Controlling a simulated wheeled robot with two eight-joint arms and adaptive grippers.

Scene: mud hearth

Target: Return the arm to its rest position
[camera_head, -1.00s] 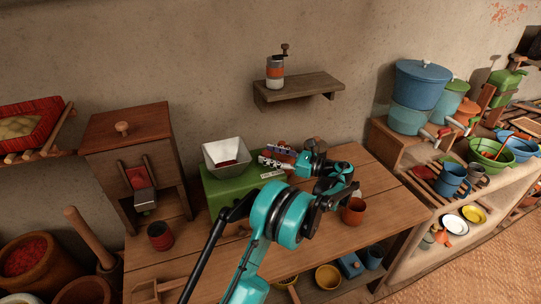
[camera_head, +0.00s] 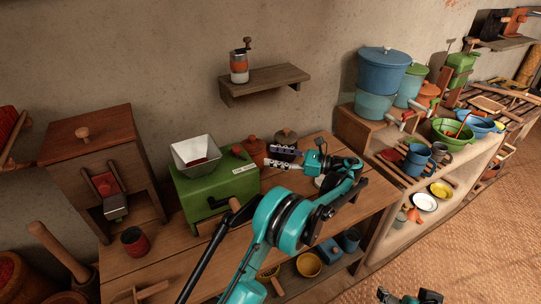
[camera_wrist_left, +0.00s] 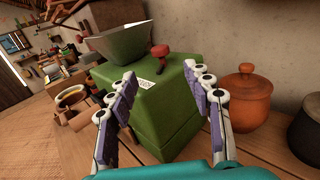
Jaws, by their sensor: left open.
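My left gripper (camera_head: 268,157) is open and empty, with its arm stretched over the wooden table (camera_head: 160,258). In the head view it is just right of the green grinder box (camera_head: 207,196), above the tabletop. In the left wrist view the two fingers of the left gripper (camera_wrist_left: 160,76) are spread, with the green box (camera_wrist_left: 165,115) ahead between them. Nothing is held. A teal and black part of my body shows at the bottom edge of the head view.
A white hopper (camera_head: 196,151) tops the green box. A terracotta lidded jar (camera_wrist_left: 245,98) and a dark pot (camera_wrist_left: 305,135) stand close by on the right. A red cup (camera_head: 134,241) stands at the table's left. A wall shelf (camera_head: 265,80) hangs above; a stocked shelf is at the right.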

